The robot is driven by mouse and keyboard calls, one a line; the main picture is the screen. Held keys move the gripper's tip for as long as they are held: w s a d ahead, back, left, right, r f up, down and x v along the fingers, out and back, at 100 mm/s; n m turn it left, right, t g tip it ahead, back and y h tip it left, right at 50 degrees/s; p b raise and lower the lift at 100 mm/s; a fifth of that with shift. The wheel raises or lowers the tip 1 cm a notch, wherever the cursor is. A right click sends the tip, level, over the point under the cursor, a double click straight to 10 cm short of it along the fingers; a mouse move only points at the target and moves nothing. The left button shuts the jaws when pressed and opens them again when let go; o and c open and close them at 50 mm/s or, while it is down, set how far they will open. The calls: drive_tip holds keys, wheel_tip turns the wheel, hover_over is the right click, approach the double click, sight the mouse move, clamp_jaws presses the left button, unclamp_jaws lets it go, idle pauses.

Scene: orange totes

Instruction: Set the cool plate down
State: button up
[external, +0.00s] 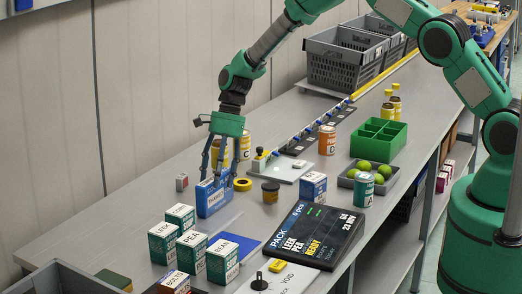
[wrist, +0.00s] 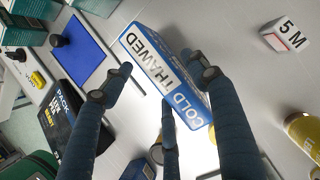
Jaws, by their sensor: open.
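The cool plate appears to be the blue and white block (external: 213,201), which stands upright on the grey bench. In the wrist view the block (wrist: 150,62) shows the words THAWED and COLD on its narrow white face. My gripper (external: 214,172) is just above and around the block's top. In the wrist view my gripper (wrist: 157,82) has its dark fingers spread on either side of the block and is open. I cannot tell whether any finger touches it. The block's lower end seems to rest on the bench.
A flat blue pad (external: 232,249) lies in front of the block. Several green and white cartons (external: 181,217) stand to its left. A dark PACK display (external: 313,236) lies nearer the front edge.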

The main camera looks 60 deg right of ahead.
drive_tip(key=v, duration=1.1)
drive_tip(key=shift+d+r, duration=0.1)
drive_tip(key=shift+r, duration=0.1)
drive_tip(key=s+a+r+n+t+h, duration=0.1)
drive_tip(key=s+r+n, duration=0.3)
drive_tip(key=s+r, duration=0.85)
drive_tip(key=s+a+r+n+t+h, duration=0.1)
drive_tip(key=s+r+n, duration=0.3)
drive_tip(key=s+r, duration=0.8)
drive_tip(key=s+r+n+t+h, duration=0.1)
drive_tip(key=s+r+n, duration=0.2)
drive_tip(key=s, duration=1.1)
drive_tip(key=s+d+r+n+t+h, duration=0.1)
drive_tip(key=s+r+n, duration=0.3)
drive_tip(key=s, duration=1)
drive_tip(key=n+t, duration=0.1)
drive_tip(key=n, duration=0.2)
drive_tip(key=shift+r+t, duration=0.2)
drive_tip(key=shift+t, duration=0.1)
